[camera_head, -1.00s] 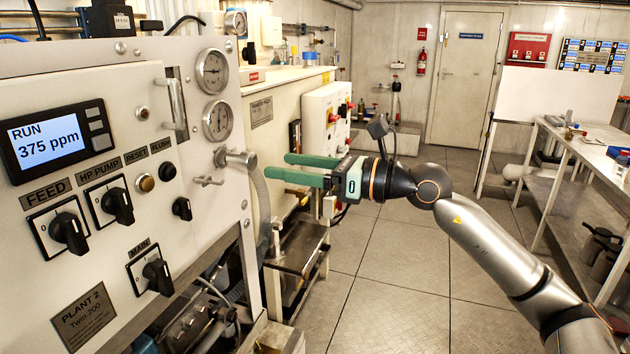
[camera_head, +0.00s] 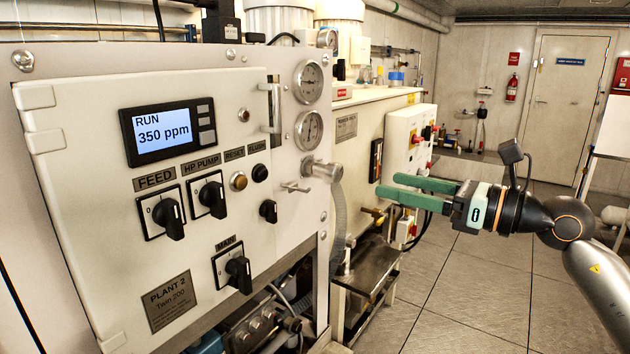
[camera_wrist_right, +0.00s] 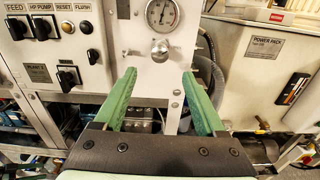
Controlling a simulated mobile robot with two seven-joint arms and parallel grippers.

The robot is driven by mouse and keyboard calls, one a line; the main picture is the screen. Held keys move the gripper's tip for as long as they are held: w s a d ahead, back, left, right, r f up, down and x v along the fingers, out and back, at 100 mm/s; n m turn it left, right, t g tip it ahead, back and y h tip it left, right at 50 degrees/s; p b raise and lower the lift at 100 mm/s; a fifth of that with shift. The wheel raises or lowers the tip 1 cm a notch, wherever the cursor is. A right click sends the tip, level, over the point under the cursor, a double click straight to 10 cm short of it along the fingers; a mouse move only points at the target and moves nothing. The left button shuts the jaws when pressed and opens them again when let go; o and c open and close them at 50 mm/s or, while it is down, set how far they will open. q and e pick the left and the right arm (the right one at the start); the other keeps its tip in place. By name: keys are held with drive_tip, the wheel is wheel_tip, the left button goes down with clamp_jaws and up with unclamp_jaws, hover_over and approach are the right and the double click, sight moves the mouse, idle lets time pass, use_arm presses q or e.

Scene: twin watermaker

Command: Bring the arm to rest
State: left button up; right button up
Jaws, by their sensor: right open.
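My right gripper (camera_head: 420,190) has green fingers and reaches in from the right in the head view. Its fingers point left toward the Plant 2 panel (camera_head: 90,230), with a gap to the panel's right edge. In the right wrist view the two fingers of my right gripper (camera_wrist_right: 158,95) stand apart with nothing between them. A metal valve fitting (camera_wrist_right: 163,50) and a gauge (camera_wrist_right: 162,14) lie beyond the fingertips. My left gripper is not in either view.
The panel display (camera_head: 161,131) reads RUN 350 ppm. A white box with red and yellow knobs (camera_head: 408,140) stands behind the gripper. A metal stand (camera_head: 368,270) is below it. Tiled floor (camera_head: 470,300) is open to the right. A fire extinguisher (camera_head: 512,88) hangs at the back.

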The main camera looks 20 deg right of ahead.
wheel_tip(320, 180, down, 27)
drive_tip(key=a+m+t+h+p, duration=0.2)
drive_tip(key=m+h+p, duration=0.35)
drive_tip(key=m, duration=2.25)
drive_tip(key=s+a+f+m+g, duration=0.4)
drive_tip(key=s+a+f+m, duration=0.2)
drive_tip(key=f, duration=0.4)
drive_tip(key=s+a+f+m+g+h+p, duration=0.1)
drive_tip(key=s+a+f+m+g, duration=0.3)
drive_tip(key=s+a+f, duration=0.5)
wheel_tip(320, 180, down, 2)
drive_tip(key=shift+s+a+f+m+g, duration=0.2)
drive_tip(key=shift+s+m+g, duration=0.1)
drive_tip(key=shift+s+m, duration=0.8)
drive_tip(key=shift+s+r+p, duration=0.1)
drive_tip(key=shift+p, duration=0.2)
